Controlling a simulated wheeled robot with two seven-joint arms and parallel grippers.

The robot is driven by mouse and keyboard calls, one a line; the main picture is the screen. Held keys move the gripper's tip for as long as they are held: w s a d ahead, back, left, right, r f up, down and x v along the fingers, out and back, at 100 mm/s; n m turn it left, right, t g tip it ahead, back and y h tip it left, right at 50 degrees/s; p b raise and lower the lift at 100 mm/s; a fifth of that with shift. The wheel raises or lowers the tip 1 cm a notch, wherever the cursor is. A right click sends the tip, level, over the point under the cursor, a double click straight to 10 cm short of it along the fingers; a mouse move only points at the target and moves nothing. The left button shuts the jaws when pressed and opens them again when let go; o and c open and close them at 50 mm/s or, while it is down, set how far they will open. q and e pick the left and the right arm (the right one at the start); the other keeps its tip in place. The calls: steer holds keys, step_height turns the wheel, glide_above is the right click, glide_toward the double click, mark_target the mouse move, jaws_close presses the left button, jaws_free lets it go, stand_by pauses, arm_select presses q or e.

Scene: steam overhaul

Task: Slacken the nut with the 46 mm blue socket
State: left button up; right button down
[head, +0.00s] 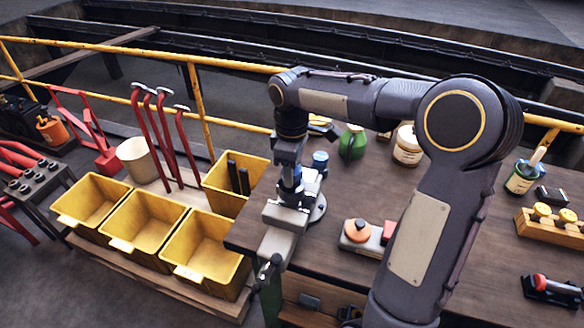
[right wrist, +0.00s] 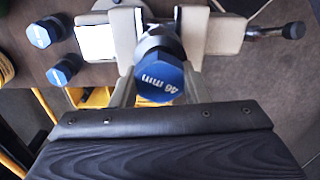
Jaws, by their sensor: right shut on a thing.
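My right gripper (head: 290,172) points down over the bench vice (head: 285,217) at the near left corner of the workbench. In the right wrist view its two fingers (right wrist: 160,40) are shut on the blue socket (right wrist: 160,82), whose blue six-sided end reads "46 mm". The socket stands upright above the vice jaws. The nut is hidden behind the socket and gripper, so I cannot tell whether the socket sits on it. My left gripper is not in view.
Two other blue-capped pieces (right wrist: 45,32) (right wrist: 64,70) stand beside the vice. The workbench (head: 330,245) also holds a green can (head: 352,142), a jar (head: 407,148) and a block with an orange knob (head: 357,232). Yellow bins (head: 205,250) stand left of the bench.

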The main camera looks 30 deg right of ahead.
steer(key=shift+r, duration=0.1)
steer(key=shift+r+p, duration=1)
steer(key=shift+r, duration=0.05)
steer(key=shift+r+p, duration=0.55)
steer(key=shift+r, duration=0.45)
steer(key=shift+r, duration=0.1)
steer(key=shift+r, duration=1.9)
